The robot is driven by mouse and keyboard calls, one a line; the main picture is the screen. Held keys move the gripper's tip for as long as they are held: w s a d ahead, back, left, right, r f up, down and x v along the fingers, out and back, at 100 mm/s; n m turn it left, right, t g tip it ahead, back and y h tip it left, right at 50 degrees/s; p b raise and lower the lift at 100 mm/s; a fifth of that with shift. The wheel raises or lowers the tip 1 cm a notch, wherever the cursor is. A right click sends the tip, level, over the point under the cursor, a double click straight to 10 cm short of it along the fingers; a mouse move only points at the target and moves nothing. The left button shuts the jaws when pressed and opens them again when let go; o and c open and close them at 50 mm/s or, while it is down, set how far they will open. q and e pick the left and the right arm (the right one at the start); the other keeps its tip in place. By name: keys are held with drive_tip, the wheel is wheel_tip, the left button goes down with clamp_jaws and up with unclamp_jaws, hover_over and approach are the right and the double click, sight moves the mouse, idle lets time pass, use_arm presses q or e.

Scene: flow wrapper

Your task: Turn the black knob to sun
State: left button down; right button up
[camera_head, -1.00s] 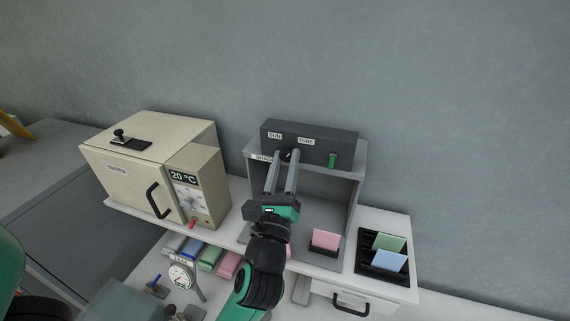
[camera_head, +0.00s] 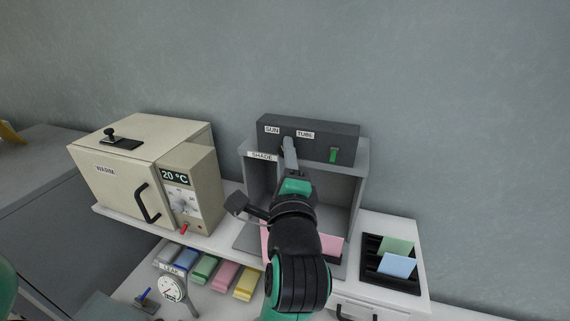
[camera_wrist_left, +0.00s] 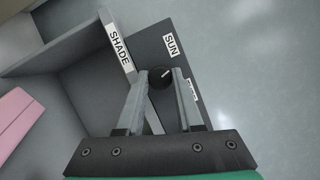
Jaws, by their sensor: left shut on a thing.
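The black knob (camera_wrist_left: 158,77) sits between the fingertips of my left gripper (camera_wrist_left: 160,76) in the left wrist view, on the front of the dark grey box (camera_head: 318,127). The gripper is shut on it. A short white mark on the knob points up and right in that view, roughly toward the SUN label (camera_wrist_left: 171,45). The TUBE label (camera_wrist_left: 193,90) is partly covered by a finger. In the head view the fingers of my left gripper (camera_head: 288,144) hide the knob. The SUN label (camera_head: 272,130) is left of the TUBE label (camera_head: 305,134).
A green switch (camera_head: 333,155) is right of the knob. A SHADE label (camera_head: 262,156) is on the grey booth (camera_head: 357,175) below. A beige oven (camera_head: 125,165) stands left. A black rack (camera_head: 375,277) with cards is right. Pink card material (camera_head: 331,244) is beside my arm.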

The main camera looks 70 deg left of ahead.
use_arm(q)
drive_tip(key=n+h+b, duration=0.1)
drive_tip(key=n, duration=0.1)
drive_tip(key=n+g+b, duration=0.1)
drive_tip(key=n, duration=0.2)
drive_tip(key=shift+r+h+b, duration=0.1)
drive_tip(key=shift+h+b, duration=0.3)
idle(0.4)
drive_tip(key=c, duration=0.5)
unclamp_jaws()
drive_tip(key=shift+c, duration=0.2)
drive_tip(key=shift+d, duration=0.1)
drive_tip(key=b+v, duration=0.1)
drive_tip(key=v, duration=1)
drive_tip(key=shift+s+d, duration=0.15)
drive_tip(key=shift+d, duration=0.1)
drive_tip(key=shift+r, duration=0.15)
